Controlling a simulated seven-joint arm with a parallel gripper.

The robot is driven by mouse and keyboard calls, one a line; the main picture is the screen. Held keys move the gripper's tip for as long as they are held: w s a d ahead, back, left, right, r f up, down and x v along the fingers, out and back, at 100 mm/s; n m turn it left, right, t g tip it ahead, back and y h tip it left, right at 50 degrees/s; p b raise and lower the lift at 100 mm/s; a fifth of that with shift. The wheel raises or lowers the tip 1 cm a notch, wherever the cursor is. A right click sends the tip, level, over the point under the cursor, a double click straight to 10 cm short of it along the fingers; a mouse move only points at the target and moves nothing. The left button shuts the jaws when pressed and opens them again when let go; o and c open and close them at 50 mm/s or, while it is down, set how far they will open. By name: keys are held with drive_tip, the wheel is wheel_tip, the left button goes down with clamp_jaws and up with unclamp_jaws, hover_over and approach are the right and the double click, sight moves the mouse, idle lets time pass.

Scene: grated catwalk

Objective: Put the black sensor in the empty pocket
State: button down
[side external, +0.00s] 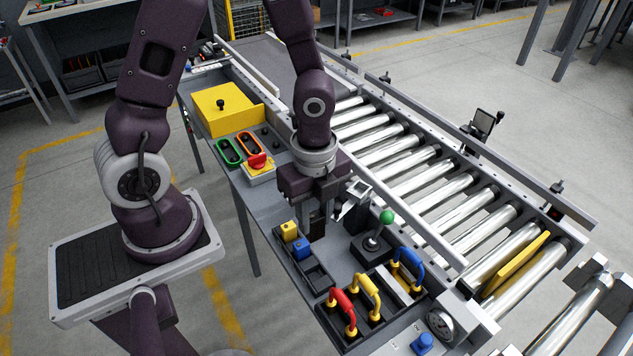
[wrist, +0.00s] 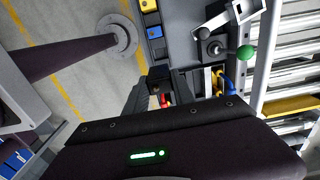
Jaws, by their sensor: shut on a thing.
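My gripper (side external: 316,222) points down over the grey bench, just right of a dark sensor tray (side external: 326,283). In the wrist view my gripper (wrist: 160,84) is shut on a small dark block, the black sensor (wrist: 159,74). In the side view the sensor is hard to tell from the dark fingers. The tray holds a yellow sensor (side external: 288,231) at its far end and a blue sensor (side external: 303,249) beside it. The empty pocket (side external: 317,274) is at the near end. The yellow (wrist: 149,6) and blue (wrist: 153,31) sensors also show in the wrist view.
A green-knobbed joystick (side external: 374,243) stands right of my gripper. A rack of red, yellow and blue handles (side external: 365,290) is nearer the camera. A red-topped switch (side external: 258,164) and yellow box (side external: 224,110) stand behind. A roller conveyor (side external: 430,178) runs along the right.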

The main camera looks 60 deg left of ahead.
wheel_tip(320, 180, down, 11)
idle(0.4)
drive_tip(key=shift+f, duration=0.25)
idle(0.9)
drive_tip(key=shift+f, duration=2.1)
drive_tip(key=c, duration=0.6)
unclamp_jaws()
drive_tip(key=shift+r, duration=4)
